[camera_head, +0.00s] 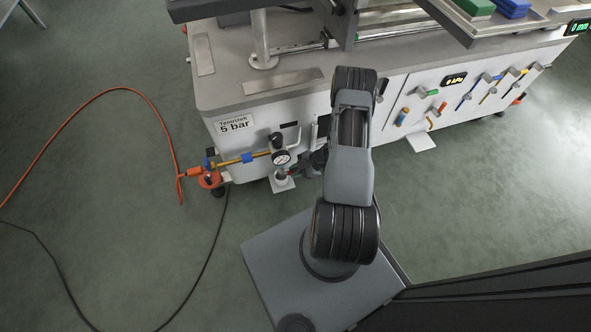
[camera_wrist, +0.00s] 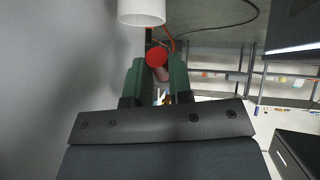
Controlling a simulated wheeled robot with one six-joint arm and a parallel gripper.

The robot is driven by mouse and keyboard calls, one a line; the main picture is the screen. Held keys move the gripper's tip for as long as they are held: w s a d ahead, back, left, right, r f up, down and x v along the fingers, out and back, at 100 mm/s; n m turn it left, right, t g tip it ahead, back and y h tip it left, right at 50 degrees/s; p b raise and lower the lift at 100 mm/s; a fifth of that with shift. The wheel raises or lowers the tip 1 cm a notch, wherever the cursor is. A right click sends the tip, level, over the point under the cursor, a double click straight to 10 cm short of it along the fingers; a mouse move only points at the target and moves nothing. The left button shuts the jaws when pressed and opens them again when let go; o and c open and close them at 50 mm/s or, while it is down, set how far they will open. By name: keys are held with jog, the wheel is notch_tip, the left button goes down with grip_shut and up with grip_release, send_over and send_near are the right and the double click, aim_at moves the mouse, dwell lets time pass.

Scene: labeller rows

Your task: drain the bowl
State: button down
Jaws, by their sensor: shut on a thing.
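The air-line unit with its round gauge (camera_head: 282,157) is mounted on the front left of the machine. A small bowl (camera_head: 282,174) hangs under the gauge, small and hard to make out in the head view. My gripper (camera_head: 312,166) is beside the bowl, mostly hidden behind my arm. In the wrist view my gripper (camera_wrist: 158,68) has its two dark green fingers closed around a round red knob (camera_wrist: 157,57). A white cylinder (camera_wrist: 141,10) is just beyond the fingertips at the top. I cannot tell whether it is the bowl.
The machine cabinet (camera_head: 233,126) bears a "5 bar" label. An orange valve (camera_head: 209,179) and an orange hose (camera_head: 165,132) are at its left. A pale plate (camera_head: 281,185) sits below the bowl. Several coloured levers (camera_head: 460,100) are at the right. Floor at the left is mostly clear.

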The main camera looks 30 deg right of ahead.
jog(key=f+y+b, duration=0.2)
jog(key=y+b, duration=0.1)
jog(key=t+y+b, duration=0.1)
jog(key=b, duration=0.1)
jog(key=shift+a+f+m, duration=0.3)
jog(key=shift+f, duration=0.1)
jog(key=y+b, duration=0.1)
jog(key=t+y+b, duration=0.1)
jog(key=b, duration=0.1)
jog(key=shift+w+a+f+y, duration=0.1)
jog(key=shift+a+f+y, duration=0.2)
jog(key=shift+a+y, duration=0.1)
jog(key=shift+a+m+t+y+b, duration=0.15)
jog(key=shift+m+t+y+b, duration=0.2)
jog(key=shift+y, duration=0.25)
jog(key=c, duration=1)
grip_release()
jog(key=shift+w, duration=0.1)
jog(key=shift+c, duration=0.2)
jog(key=p+v, duration=0.1)
jog(key=v, duration=1.2)
jog(key=shift+d+f+p, duration=0.15)
jog(key=shift+d+p, duration=0.2)
jog(key=shift+p, duration=0.05)
